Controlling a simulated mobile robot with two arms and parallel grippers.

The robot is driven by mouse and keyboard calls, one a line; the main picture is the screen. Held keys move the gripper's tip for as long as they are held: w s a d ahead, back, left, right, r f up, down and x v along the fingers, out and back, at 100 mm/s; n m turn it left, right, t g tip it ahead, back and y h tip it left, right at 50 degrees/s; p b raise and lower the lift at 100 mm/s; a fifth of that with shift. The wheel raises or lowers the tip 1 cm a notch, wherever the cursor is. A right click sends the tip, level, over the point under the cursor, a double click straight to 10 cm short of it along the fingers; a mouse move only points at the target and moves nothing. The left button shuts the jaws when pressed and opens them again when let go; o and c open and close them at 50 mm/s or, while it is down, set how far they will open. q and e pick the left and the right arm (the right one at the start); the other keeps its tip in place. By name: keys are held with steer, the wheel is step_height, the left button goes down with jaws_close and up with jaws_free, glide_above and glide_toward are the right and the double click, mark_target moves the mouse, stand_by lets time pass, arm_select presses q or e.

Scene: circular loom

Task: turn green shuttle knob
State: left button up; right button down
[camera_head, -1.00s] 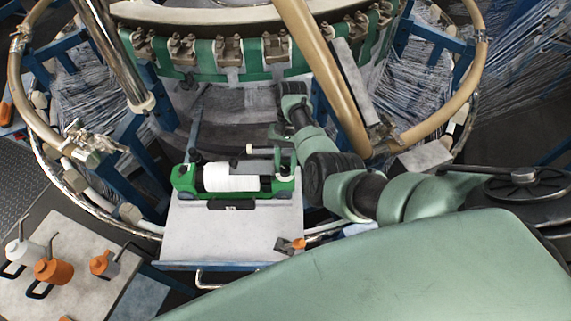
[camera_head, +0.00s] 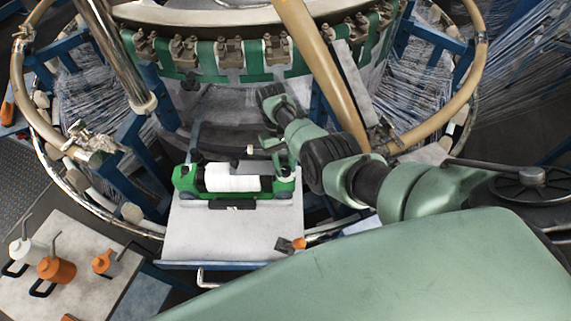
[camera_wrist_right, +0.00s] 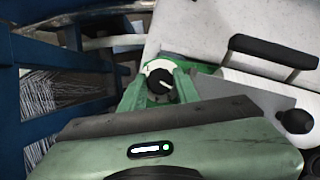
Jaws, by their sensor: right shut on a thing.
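The green shuttle (camera_head: 185,182) with a white roll (camera_head: 232,178) lies on a small light table below the loom ring. My right gripper (camera_head: 282,165) is at the shuttle's right end, in the head view partly covered by its own wrist. In the right wrist view a black knob (camera_wrist_right: 160,82) with a white pointer mark sits on a pale dial (camera_wrist_right: 152,66). The green fingers of my right gripper (camera_wrist_right: 160,88) are on either side of the knob, shut on it. My left gripper is not in view.
The light table (camera_head: 230,237) has free room in front of the shuttle. An orange-handled tool (camera_head: 298,243) lies at its right front. Oil cans (camera_head: 57,270) stand on a side table at lower left. The tan loom post (camera_head: 325,75) rises close behind my right arm.

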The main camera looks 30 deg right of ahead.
steer(key=shift+w+r+n+h+p, duration=0.1)
steer(key=shift+n+h+p, duration=0.55)
steer(key=shift+n, duration=1.25)
steer(key=shift+a, duration=0.1)
steer(key=c, duration=1.3)
jaws_free()
steer(key=shift+c, duration=0.2)
